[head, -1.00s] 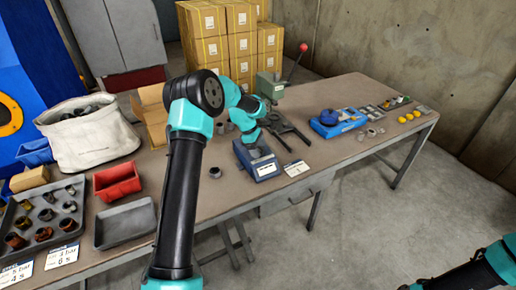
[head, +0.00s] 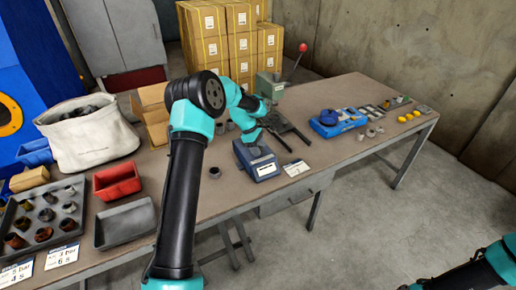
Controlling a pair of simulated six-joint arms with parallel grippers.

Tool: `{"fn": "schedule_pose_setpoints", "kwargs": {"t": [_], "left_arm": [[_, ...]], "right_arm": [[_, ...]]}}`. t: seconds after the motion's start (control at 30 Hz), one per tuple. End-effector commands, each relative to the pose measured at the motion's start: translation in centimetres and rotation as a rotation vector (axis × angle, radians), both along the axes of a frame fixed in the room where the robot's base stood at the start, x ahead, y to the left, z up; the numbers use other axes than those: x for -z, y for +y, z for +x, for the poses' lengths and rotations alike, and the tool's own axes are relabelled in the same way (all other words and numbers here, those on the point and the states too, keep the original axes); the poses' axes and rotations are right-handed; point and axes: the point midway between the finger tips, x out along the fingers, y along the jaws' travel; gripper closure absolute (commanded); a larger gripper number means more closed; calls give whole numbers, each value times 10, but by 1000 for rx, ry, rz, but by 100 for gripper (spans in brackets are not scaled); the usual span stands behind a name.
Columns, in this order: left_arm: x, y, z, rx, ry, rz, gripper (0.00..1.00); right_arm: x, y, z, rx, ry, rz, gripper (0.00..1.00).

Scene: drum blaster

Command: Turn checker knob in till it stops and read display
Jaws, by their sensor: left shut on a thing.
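The checker (head: 257,161) is a blue box with a pale label or display on its front, standing near the middle of the table. The display is too small to read. My left gripper (head: 251,137) is down at the checker's back edge, behind its top. Its fingertips and the knob are hidden by my wrist and the box. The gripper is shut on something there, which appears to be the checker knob. My right arm shows at the bottom right corner, with its gripper out of view.
A green press (head: 270,86) with a red-balled lever stands behind, its dark forked base (head: 290,125) right of the checker. A blue tool holder (head: 338,122) is further right. A red bin (head: 117,181) and grey tray (head: 125,223) stand left.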

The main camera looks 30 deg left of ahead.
Motion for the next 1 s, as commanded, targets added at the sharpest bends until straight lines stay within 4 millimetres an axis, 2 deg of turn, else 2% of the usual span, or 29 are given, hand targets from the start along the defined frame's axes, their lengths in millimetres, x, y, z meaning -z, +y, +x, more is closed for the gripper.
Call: {"fn": "schedule_pose_setpoints", "kwargs": {"t": [0.27,1.0], "left_arm": [[0,0,1,184,0,1,76],[0,0,3,881,0,2,76]], "right_arm": [[0,0,0,0,0,0,57],[0,0,0,0,0,0,57]]}}
